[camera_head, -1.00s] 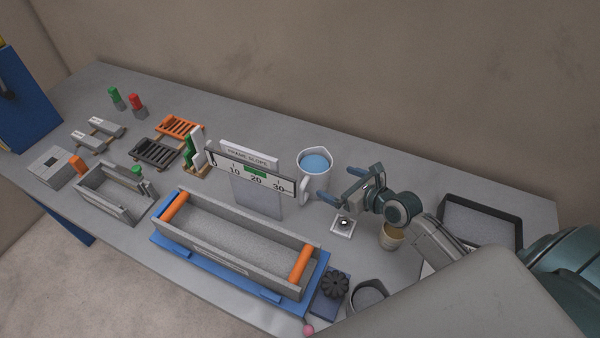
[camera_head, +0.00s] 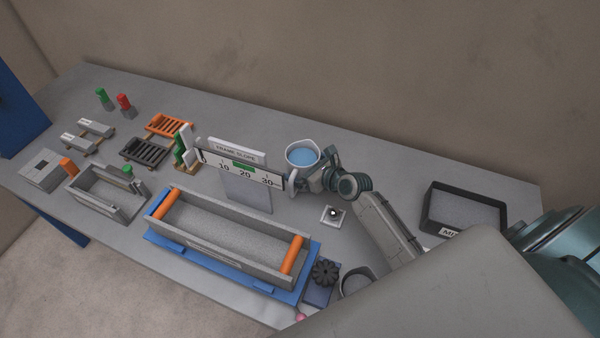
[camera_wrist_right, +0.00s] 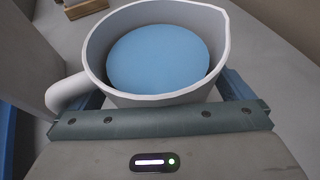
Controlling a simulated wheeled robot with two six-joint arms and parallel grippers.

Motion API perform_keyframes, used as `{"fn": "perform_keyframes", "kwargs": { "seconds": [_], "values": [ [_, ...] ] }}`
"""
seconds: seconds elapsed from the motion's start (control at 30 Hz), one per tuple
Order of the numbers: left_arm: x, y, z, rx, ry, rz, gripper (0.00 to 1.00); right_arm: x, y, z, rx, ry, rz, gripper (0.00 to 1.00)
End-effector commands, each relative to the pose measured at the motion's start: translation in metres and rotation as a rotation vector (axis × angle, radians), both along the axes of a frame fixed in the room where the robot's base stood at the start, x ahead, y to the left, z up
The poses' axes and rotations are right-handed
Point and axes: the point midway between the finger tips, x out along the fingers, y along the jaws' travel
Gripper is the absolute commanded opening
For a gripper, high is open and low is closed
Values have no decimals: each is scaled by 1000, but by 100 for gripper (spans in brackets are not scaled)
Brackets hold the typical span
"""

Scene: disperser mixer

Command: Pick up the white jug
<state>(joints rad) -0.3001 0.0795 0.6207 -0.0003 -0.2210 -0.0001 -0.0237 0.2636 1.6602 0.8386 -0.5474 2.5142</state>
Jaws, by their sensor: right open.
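The white jug (camera_head: 302,165) stands on the bench, upright, with blue content at its open top; it also fills the upper part of the right wrist view (camera_wrist_right: 150,98). Its handle points left in the wrist view and toward the front in the head view. My right gripper (camera_head: 316,178) is open at the jug's front right side. In the wrist view its blue fingers show on both sides of the jug's body, partly hidden by it. I cannot tell whether either finger touches it. My left gripper is out of view.
The scale panel (camera_head: 240,175) stands close to the jug's left. The long grey trough (camera_head: 225,232) on its blue base lies in front. A small white plate (camera_head: 333,216), a black knob (camera_head: 325,272) and a dark tray (camera_head: 465,208) lie to the right. The wall is behind.

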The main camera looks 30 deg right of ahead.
Motion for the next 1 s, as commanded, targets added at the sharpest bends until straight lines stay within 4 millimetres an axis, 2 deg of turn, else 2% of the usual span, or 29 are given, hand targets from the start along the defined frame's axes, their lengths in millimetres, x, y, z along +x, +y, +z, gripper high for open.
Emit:
{"fn": "perform_keyframes", "kwargs": {
  "seconds": [0.1,0.3,0.37,0.73,1.0],
  "values": [
    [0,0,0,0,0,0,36,0,0,0,0,0,0,98],
    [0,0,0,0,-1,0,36,-1,0,0,0,0,0,59],
    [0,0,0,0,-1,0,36,0,0,1,1,-2,0,49],
    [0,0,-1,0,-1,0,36,0,-1,7,-2,-4,1,49],
    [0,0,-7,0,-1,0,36,-4,-2,36,-4,-2,2,49]
  ]
}}
